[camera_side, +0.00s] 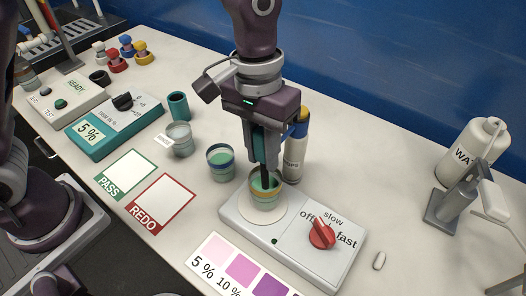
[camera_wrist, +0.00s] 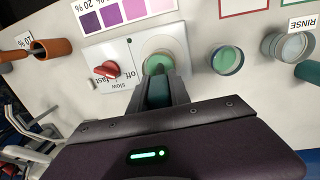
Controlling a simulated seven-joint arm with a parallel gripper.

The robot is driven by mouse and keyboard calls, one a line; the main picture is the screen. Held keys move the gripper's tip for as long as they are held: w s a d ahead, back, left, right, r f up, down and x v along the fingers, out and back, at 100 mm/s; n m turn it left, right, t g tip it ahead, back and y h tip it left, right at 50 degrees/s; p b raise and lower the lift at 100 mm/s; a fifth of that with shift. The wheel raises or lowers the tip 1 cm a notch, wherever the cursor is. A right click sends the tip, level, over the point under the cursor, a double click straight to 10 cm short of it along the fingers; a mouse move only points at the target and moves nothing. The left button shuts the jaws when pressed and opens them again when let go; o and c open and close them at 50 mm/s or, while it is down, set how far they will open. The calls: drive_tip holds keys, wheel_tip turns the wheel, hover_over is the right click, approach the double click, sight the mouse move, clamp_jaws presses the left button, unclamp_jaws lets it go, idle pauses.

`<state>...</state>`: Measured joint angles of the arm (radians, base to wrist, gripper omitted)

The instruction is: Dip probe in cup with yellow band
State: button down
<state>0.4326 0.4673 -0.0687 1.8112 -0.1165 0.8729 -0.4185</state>
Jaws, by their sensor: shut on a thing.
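My gripper (camera_side: 262,150) points down and is shut on the teal and dark probe (camera_side: 265,172). The cup with the yellow band (camera_side: 265,198) holds green liquid and stands on the round white plate of the stirrer (camera_side: 293,240). The probe's dark lower end reaches into the mouth of this cup; how deep it sits in the liquid is hard to tell. In the wrist view my gripper (camera_wrist: 160,92) and the teal probe cover part of the cup (camera_wrist: 162,62).
A cup with a blue band (camera_side: 220,164) and green liquid stands left of the stirrer. Behind it are the rinse cup (camera_side: 181,142) and a teal holder (camera_side: 178,106). A labelled bottle (camera_side: 294,158) stands close behind my gripper. The red stirrer knob (camera_side: 322,232) is to the right.

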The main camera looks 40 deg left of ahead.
wheel_tip(320, 180, up, 10)
drive_tip(key=shift+r, duration=0.15)
idle(0.4)
idle(0.3)
drive_tip(key=w+a+f, duration=0.2)
drive_tip(key=a+f, duration=0.1)
drive_tip(key=a, duration=0.5)
drive_tip(key=w+a+f, duration=0.3)
drive_tip(key=a+f, duration=0.1)
drive_tip(key=a, duration=0.4)
drive_tip(key=w+a+f, duration=0.3)
drive_tip(key=a+f, duration=0.1)
drive_tip(key=a, duration=0.4)
drive_tip(key=shift+a+f, duration=0.15)
drive_tip(key=shift+f, duration=0.1)
